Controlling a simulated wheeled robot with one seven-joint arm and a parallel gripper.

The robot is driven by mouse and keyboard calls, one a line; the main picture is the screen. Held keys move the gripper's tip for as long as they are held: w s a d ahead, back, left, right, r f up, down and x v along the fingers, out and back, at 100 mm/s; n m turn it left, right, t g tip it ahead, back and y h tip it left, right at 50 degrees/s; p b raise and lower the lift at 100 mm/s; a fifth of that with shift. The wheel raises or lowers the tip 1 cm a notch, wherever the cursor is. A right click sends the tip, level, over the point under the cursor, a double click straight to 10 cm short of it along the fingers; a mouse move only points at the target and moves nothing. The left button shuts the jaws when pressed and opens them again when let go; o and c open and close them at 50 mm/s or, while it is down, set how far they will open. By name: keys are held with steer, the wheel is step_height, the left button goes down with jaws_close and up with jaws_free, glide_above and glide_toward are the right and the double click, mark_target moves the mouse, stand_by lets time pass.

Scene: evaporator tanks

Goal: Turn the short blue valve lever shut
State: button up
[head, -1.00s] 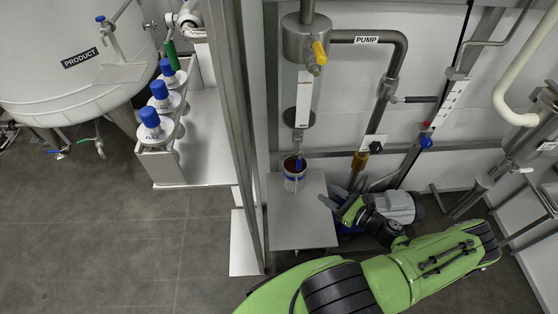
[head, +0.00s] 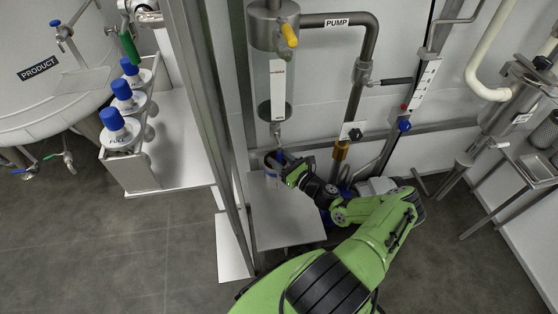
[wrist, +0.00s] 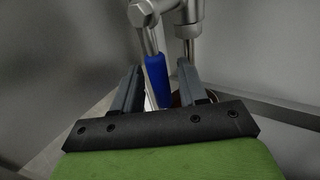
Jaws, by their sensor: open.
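The short blue valve lever (wrist: 157,80) hangs downward from a metal fitting below the glass vessel's outlet. In the wrist view it sits between my two open fingers, apart from the left finger and close to the right one; whether it touches cannot be told. My gripper (wrist: 162,76) is open around the lever. In the head view my gripper (head: 283,168) is at the outlet, above the small steel table, and hides part of the lever (head: 281,156). A cup (head: 270,163) stands on the table beneath the outlet, partly hidden by my gripper.
The glass vessel (head: 276,100) has a yellow lever (head: 289,35) above. A PUMP pipe (head: 350,20) and a steel frame post (head: 205,110) flank the spot. Blue-capped bottles (head: 120,130) stand on a shelf at left. The steel table's front (head: 285,225) is clear.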

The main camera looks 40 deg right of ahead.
steer(key=shift+w, duration=0.1)
jaws_close()
